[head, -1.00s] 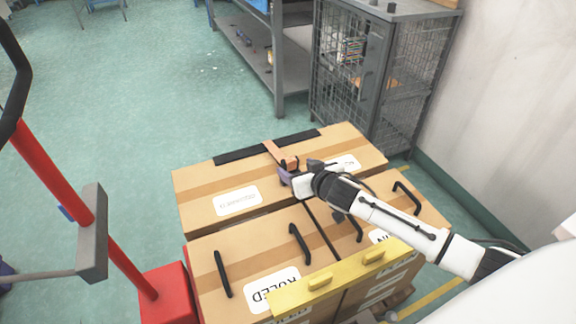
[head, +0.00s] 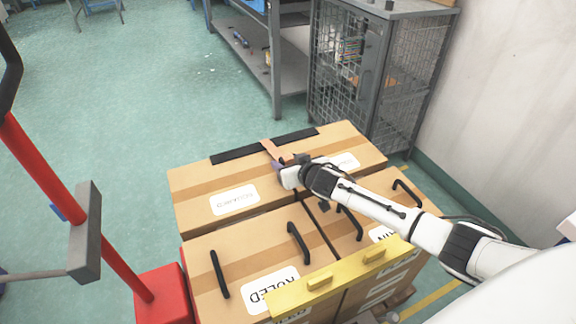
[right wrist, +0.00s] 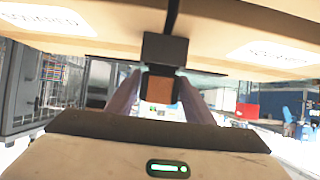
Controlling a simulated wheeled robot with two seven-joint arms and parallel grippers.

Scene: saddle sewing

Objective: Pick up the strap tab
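The strap tab (head: 270,148) is a small orange-brown strip. It lies across the black bar on the rear cardboard box, and its near end is hidden behind my right gripper. My right gripper (head: 279,168) is low over that box, at the near end of the tab. In the right wrist view, the brown tab end (right wrist: 160,91) shows between the two purple-grey fingers of my right gripper (right wrist: 160,82). The fingers stand apart, with a narrow gap visible on each side of the tab. My left gripper is out of view.
The black bar (head: 231,155) lies along the rear box (head: 190,187). Front boxes carry black handles (head: 219,274) and a yellow bar (head: 340,276). A red-post cart (head: 165,294) stands at left. A wire cage cabinet (head: 350,85) stands behind right. Floor at left is open.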

